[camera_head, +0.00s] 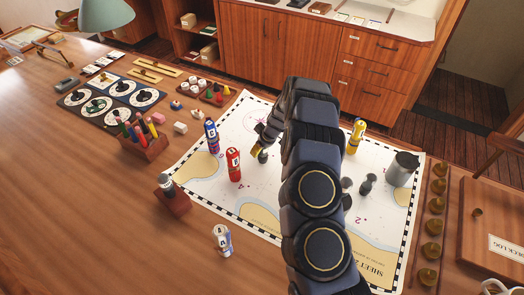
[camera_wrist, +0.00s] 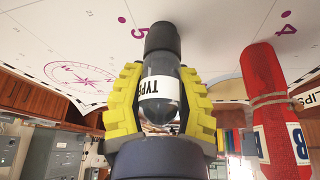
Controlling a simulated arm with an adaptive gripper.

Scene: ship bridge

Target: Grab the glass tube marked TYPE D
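A clear glass tube (camera_wrist: 160,112) with a dark end and a white label stands between the yellow finger pads of my gripper (camera_wrist: 162,100) in the wrist view. The label reads "TYPE"; I cannot make out the letter after it. Both pads appear to press against the tube's sides. Its dark end (camera_wrist: 162,38) points toward the chart; whether it touches is hard to tell. In the head view my gripper (camera_head: 262,138) is low over the chart, and the tube is mostly hidden.
A red cylinder (camera_wrist: 275,105) marked B stands close beside my gripper. On the chart (camera_head: 245,125) are also a blue cylinder (camera_head: 211,136), a yellow one (camera_head: 356,136), a metal mug (camera_head: 402,168) and a small dark object (camera_head: 367,184). A pencil block (camera_head: 146,145) stands left.

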